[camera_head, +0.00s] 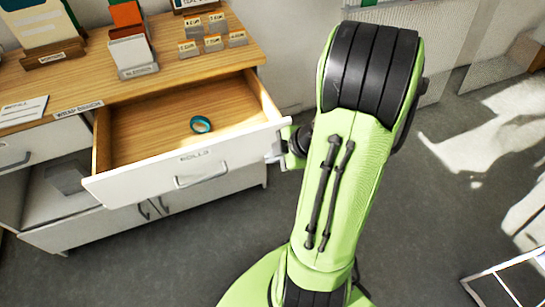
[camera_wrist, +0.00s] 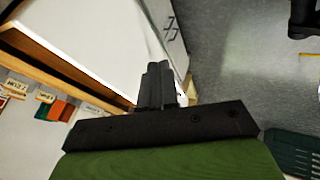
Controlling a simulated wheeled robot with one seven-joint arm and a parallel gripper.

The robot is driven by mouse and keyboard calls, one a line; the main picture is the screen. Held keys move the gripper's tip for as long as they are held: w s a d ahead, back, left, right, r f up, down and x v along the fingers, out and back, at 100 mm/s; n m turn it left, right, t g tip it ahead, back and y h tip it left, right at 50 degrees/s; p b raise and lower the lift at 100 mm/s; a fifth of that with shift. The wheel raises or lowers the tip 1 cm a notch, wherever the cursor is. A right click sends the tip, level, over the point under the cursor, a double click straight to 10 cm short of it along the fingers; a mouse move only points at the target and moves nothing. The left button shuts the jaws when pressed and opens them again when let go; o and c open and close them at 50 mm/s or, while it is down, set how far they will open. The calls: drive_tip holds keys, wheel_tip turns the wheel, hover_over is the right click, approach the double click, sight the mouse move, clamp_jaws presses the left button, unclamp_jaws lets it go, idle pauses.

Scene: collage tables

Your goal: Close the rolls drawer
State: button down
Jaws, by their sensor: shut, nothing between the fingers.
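The rolls drawer (camera_head: 187,163) is pulled out of the wooden-topped cabinet in the head view. Its white front carries a "ROLLS" label and a handle (camera_head: 201,177). A teal tape roll (camera_head: 201,124) lies inside on the bare wood bottom. My gripper (camera_head: 272,157) is at the right end of the drawer front, mostly hidden behind my arm. In the wrist view my gripper (camera_wrist: 158,68) has its fingers together, close to a white panel (camera_wrist: 95,40) that seems to be the drawer front. I cannot tell whether they touch. The handle is not gripped.
The cabinet top (camera_head: 80,85) holds an orange-and-white card stand (camera_head: 132,50), small labelled cards (camera_head: 212,42) and a "WRAP BENCH" sign (camera_head: 78,109). An open shelf and double doors (camera_head: 140,215) are below. Grey floor (camera_head: 190,270) in front is clear.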

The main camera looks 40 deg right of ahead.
sight(248, 156)
drive_tip(key=w+f, duration=0.1)
drive_tip(key=w, duration=0.1)
drive_tip(key=w+f, duration=0.2)
drive_tip(key=w+f+b, duration=0.1)
drive_tip(key=w+f, duration=0.1)
drive_tip(key=w, duration=0.1)
drive_tip(key=shift+a, duration=0.25)
drive_tip(key=shift+w+d, duration=0.1)
drive_tip(key=shift+w, duration=0.1)
drive_tip(key=shift+w, duration=0.1)
